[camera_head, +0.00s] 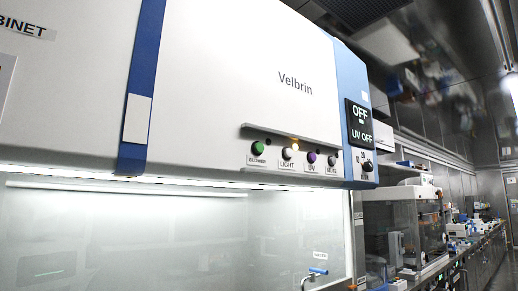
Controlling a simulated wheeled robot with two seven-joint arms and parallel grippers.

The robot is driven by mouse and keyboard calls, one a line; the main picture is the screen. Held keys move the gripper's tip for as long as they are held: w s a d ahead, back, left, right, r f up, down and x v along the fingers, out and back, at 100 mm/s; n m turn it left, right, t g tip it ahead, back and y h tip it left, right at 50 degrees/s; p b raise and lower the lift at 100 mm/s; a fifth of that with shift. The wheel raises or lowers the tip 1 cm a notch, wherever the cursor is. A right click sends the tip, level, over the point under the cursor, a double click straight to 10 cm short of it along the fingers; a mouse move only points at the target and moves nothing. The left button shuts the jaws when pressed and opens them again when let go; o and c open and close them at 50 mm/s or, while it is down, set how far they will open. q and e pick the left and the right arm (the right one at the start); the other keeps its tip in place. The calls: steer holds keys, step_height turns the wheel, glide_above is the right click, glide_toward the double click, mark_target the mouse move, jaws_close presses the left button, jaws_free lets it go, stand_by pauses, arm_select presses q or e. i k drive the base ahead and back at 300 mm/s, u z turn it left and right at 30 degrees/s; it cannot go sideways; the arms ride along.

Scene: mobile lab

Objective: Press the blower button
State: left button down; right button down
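The green blower button (258,148) is at the left end of a button row on the front of a white cabinet (230,60). A label under it reads "BLOWER". To its right are a white light button (287,154), a purple UV button (311,157) and a dark button (332,160). A small lamp (295,145) glows yellow above the light button. A dark display (359,123) to the right reads "OFF" and "UV OFF". Neither of my grippers shows in the head view.
A narrow ledge (290,134) juts out above the buttons. Below is a lit glass front (150,235) with a blue-handled valve (318,271) at its lower right. A bench with equipment (450,240) runs back along the right. The space before the buttons looks clear.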

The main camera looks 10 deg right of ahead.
mark_target(259, 147)
steer(key=z, duration=1)
steer(key=i, duration=0.65)
steer(key=u, duration=1.35)
